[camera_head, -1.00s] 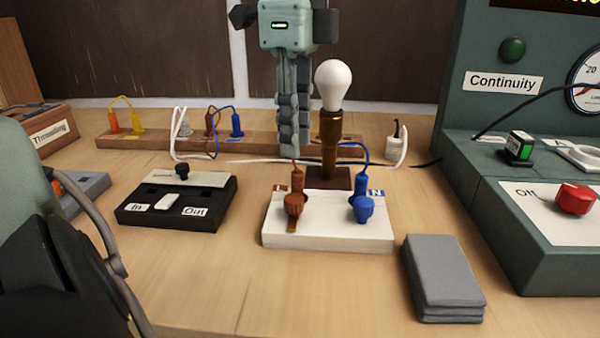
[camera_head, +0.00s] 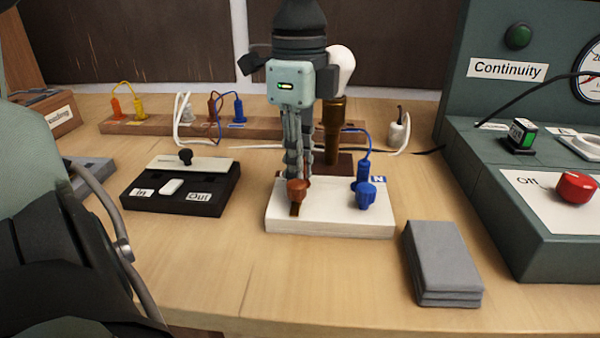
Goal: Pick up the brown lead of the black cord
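My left gripper (camera_head: 299,178) hangs fingers down over the brown terminal knob (camera_head: 297,190) of the white terminal block (camera_head: 330,222). Its fingers straddle or hide the spot where the brown lead's plug stood behind that knob; I cannot tell whether they touch it. A blue lead's plug (camera_head: 363,168) stands behind the blue knob (camera_head: 366,194) on the same block. Another brown lead (camera_head: 213,106) and blue lead (camera_head: 239,108) stand in the wooden rail. A short black cord (camera_head: 430,151) shows behind the block, at right. My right gripper is not in view.
The lamp (camera_head: 333,120) stands just behind the gripper. A black In/Out box (camera_head: 150,200) is at left, grey pads (camera_head: 443,262) at front right, and the green Continuity tester (camera_head: 560,240) at right. The front middle of the table is clear.

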